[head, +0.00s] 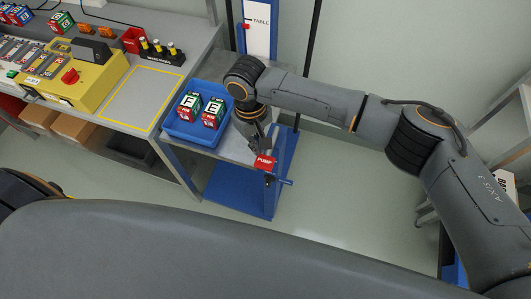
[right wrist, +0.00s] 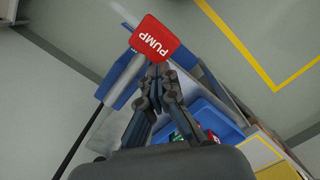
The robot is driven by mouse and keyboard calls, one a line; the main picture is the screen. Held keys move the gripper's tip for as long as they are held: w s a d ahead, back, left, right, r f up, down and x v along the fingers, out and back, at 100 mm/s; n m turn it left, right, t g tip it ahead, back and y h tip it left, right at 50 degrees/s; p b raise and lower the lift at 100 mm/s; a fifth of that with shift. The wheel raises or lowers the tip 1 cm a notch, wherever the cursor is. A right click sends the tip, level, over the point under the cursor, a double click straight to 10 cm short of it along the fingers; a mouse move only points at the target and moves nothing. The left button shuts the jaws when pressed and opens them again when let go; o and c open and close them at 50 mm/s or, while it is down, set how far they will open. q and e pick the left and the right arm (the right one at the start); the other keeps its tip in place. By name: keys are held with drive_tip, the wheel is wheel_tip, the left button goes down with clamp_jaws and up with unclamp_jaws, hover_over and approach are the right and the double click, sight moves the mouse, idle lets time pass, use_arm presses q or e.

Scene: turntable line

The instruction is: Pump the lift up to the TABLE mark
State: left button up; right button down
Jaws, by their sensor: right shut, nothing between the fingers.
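The lift has a blue base (head: 232,192) and a grey platform (head: 232,147). Its white scale (head: 258,40) carries the word TABLE, and a red pointer (head: 243,26) sits slightly below that mark. The red PUMP plate (head: 264,162) is at the lift's front right; it also shows in the right wrist view (right wrist: 154,38). My right gripper (head: 268,149) is shut and empty, pointing down right at the plate. It also shows in the right wrist view (right wrist: 158,72); whether it touches the plate I cannot tell. My left gripper is out of view.
A blue tray (head: 183,133) with two labelled boxes (head: 201,110) stands on the platform. The workbench (head: 203,45) to the left holds a yellow-outlined area (head: 140,98) and a yellow control box (head: 82,82). The floor (head: 345,190) right of the lift is clear.

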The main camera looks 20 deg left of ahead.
drive_tip(key=shift+w+a, duration=0.15)
drive_tip(key=shift+a, duration=0.1)
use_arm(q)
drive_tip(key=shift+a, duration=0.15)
use_arm(e)
wheel_tip(320, 180, up, 12)
drive_tip(key=a, duration=0.1)
drive_tip(key=shift+w, duration=0.3)
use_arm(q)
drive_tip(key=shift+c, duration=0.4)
